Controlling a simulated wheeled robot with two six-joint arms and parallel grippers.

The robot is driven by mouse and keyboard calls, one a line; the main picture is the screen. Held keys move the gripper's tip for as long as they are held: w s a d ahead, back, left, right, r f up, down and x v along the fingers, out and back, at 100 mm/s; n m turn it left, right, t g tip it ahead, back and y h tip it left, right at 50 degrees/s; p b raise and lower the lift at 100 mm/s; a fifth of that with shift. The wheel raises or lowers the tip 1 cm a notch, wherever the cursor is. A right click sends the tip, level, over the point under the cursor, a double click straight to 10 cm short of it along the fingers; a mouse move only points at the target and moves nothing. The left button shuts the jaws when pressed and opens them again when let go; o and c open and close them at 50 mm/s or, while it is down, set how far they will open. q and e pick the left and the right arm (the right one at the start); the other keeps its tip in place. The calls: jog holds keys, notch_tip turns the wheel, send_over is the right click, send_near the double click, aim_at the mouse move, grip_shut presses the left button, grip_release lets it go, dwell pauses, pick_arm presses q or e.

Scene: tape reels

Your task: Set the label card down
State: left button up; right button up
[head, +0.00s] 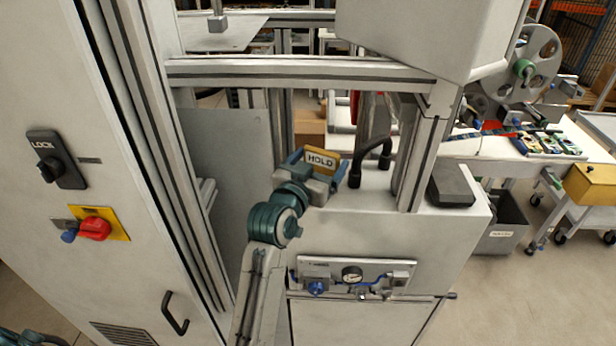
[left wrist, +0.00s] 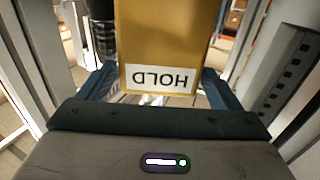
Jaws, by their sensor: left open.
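The label card (head: 321,160) is yellow with a white panel reading HOLD. It stands upright over the top of the grey machine cabinet (head: 440,232), near the black hose loop. In the left wrist view the card (left wrist: 168,35) fills the upper middle, its lettering upside down. My left gripper (head: 317,168) is open, with its blue fingers on either side of the card; its fingers also show in the left wrist view (left wrist: 158,85). The card's lower edge is hidden in the head view, so I cannot tell whether it touches the surface. My right gripper is not in view.
A black hose loop (head: 371,160) stands close right of the card. An aluminium frame post (head: 418,160) rises beyond it, and a crossbeam (head: 300,72) runs above. A dark block (head: 451,185) sits on the cabinet's right end. A tall cabinet door (head: 65,250) stands at left.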

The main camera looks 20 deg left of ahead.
pick_arm(q)
jog(key=s+a+b, duration=0.1)
jog(key=s+b, duration=0.2)
jog(key=s, duration=0.8)
jog(key=shift+a, duration=0.1)
